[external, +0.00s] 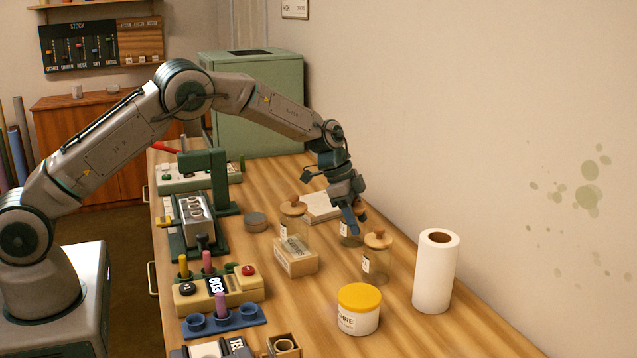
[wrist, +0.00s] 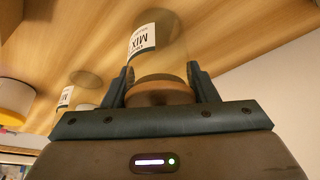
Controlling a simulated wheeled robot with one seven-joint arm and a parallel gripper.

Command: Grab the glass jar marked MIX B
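In the external view, my gripper (external: 354,218) points down over a glass jar (external: 349,240) on the wooden table, hiding most of its top. In the wrist view, that glass jar (wrist: 158,42) has a wooden lid and a white label reading MIX; the letter after it is not legible. My gripper (wrist: 160,78) has one finger on each side of the lid and upper jar. Whether both fingers press on it is unclear. A second corked jar (external: 375,262) stands nearer the front, and a third corked jar (external: 293,222) stands to the left.
A small wooden box (external: 296,262), a yellow-lidded tub (external: 359,310) and a paper roll (external: 435,270) stand close by. In the wrist view, another labelled jar (wrist: 66,96) is at left. Peg and tool stands (external: 225,285) line the table's left side.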

